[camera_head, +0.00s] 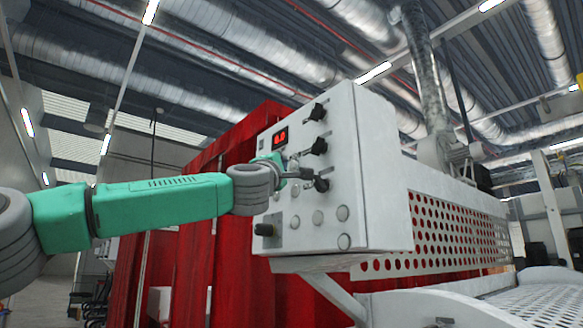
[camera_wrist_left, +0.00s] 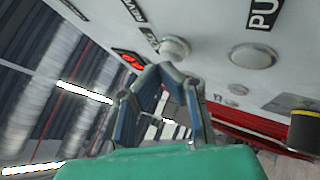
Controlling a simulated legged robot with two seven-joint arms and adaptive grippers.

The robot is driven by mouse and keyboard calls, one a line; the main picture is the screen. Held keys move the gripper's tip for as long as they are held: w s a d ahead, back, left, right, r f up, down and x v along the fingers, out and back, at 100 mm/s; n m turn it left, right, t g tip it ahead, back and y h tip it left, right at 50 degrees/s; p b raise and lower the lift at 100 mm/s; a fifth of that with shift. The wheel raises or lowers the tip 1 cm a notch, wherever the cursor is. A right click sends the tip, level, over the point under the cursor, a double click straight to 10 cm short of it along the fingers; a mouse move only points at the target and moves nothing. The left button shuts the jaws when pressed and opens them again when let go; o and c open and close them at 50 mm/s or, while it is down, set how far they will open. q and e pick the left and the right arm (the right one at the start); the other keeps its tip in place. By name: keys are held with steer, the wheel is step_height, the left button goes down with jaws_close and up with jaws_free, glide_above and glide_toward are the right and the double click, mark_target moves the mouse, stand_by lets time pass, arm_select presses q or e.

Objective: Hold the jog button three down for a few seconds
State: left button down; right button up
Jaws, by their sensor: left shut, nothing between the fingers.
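The white control panel box (camera_head: 330,215) faces left in the head view, with several round white buttons (camera_head: 318,217) low on its face. Which one is jog button three cannot be told. My left gripper (camera_head: 302,173) is shut and empty, in front of the middle of the panel face, and covers part of it. In the left wrist view the shut fingertips (camera_wrist_left: 166,70) are close to a round white button (camera_wrist_left: 174,48); whether they touch it cannot be told. A second round button (camera_wrist_left: 252,56) sits to its right, by a label starting "PU". My right gripper is not in view.
Black knobs (camera_head: 317,112) stick out along the panel's right side, and a red display (camera_head: 280,138) sits at its upper left. A dark knob (camera_head: 264,229) protrudes at the lower left. Red curtains (camera_head: 180,240) hang behind the panel; a perforated white guard (camera_head: 450,235) extends right.

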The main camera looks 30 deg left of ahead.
arm_select(q)
steer(key=shift+w+d, duration=0.2)
steer(key=shift+w, duration=0.3)
stand_by(2.2)
steer(key=shift+s+a, duration=0.1)
steer(key=shift+s, duration=0.05)
stand_by(2.7)
steer(key=shift+s+a+b, duration=0.3)
steer(key=shift+s, duration=0.4)
steer(key=s, duration=0.1)
steer(key=s+a+b, duration=0.1)
steer(key=s, duration=0.1)
steer(key=s+a+b, duration=0.1)
steer(key=shift+s, duration=0.3)
steer(key=shift+d, duration=0.1)
